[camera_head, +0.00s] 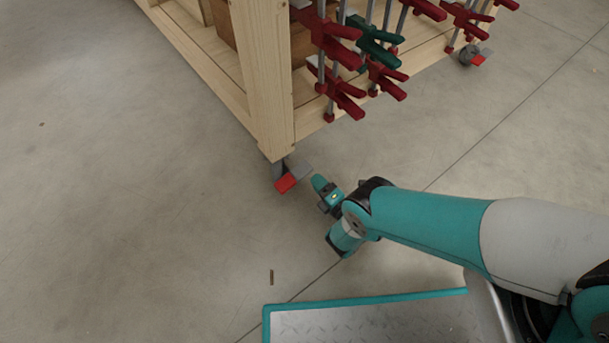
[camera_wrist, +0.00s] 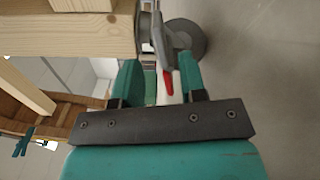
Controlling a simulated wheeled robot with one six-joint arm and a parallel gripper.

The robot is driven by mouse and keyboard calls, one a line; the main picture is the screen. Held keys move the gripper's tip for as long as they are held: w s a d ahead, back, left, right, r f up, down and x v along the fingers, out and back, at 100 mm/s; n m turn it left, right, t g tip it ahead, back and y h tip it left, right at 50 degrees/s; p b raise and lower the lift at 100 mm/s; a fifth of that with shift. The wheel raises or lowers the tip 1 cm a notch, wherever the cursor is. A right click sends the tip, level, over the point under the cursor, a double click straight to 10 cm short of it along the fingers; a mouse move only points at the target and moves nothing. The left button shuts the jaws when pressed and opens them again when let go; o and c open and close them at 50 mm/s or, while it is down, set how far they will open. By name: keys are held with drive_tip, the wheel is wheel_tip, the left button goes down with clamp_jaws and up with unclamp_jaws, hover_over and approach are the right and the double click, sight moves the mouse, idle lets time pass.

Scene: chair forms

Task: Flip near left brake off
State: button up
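The near left caster (camera_head: 279,171) stands under the corner post of a wooden cart. Its brake lever has a red pedal (camera_head: 286,183) and a grey part (camera_head: 303,172). In the wrist view the grey wheel (camera_wrist: 190,40) is ahead, and a red tip (camera_wrist: 168,84) of the lever shows between my fingers. My gripper (camera_head: 318,182) is low near the floor, just right of the caster. In the wrist view my gripper (camera_wrist: 159,66) has its two teal fingers apart, with nothing held. Contact with the lever cannot be told.
The wooden cart (camera_head: 265,75) stands above the caster, its frame (camera_wrist: 70,36) close ahead in the wrist view. Red clamps (camera_head: 340,90) and a green clamp (camera_head: 375,42) hang on its side. Another caster (camera_head: 468,55) is at the far right. The floor (camera_head: 120,200) at left is clear.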

sight(309, 173)
drive_tip(key=b+x, duration=0.3)
drive_tip(key=b, duration=0.2)
drive_tip(key=b+x, duration=0.2)
drive_tip(key=b, duration=0.1)
drive_tip(key=shift+w+a+f, duration=0.15)
drive_tip(key=shift+w+f, duration=0.15)
drive_tip(key=shift+f, duration=0.1)
drive_tip(key=w+b, duration=0.1)
drive_tip(key=b, duration=0.1)
drive_tip(key=shift+a+r+b, duration=0.15)
drive_tip(key=shift+a+b, duration=0.15)
drive_tip(key=shift+a, duration=0.05)
drive_tip(key=shift+w+r+b, duration=0.1)
drive_tip(key=shift+r+b, duration=0.1)
drive_tip(key=shift+b, duration=0.1)
drive_tip(key=shift+c, duration=0.4)
clamp_jaws()
